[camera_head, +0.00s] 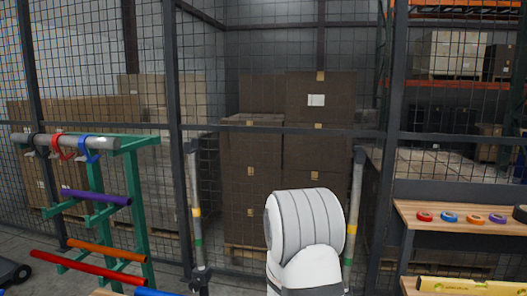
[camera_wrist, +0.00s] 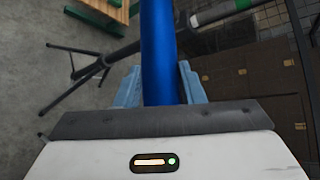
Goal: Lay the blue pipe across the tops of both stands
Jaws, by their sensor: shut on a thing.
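The blue pipe (camera_wrist: 158,50) runs away from my gripper (camera_wrist: 162,88) in the wrist view, between its two light-blue fingers. My gripper is shut on it. In the head view my white arm hides the gripper; a blue end (camera_head: 152,291) shows at the bottom edge, perhaps this pipe. The left stand (camera_head: 194,190) is an upright pole with yellow and green bands and a dark top. The right stand (camera_head: 354,200) stands partly behind my arm. Both tops look bare. In the wrist view, one stand's pole (camera_wrist: 215,17) and dark legs (camera_wrist: 95,70) show beyond the pipe.
A green rack (camera_head: 97,185) at left holds grey, purple, orange and red pipes, with straps on the grey one. A wooden bench (camera_head: 450,215) with tape rolls and a yellow level is at right. Mesh fencing (camera_head: 178,130) and stacked boxes stand behind the stands.

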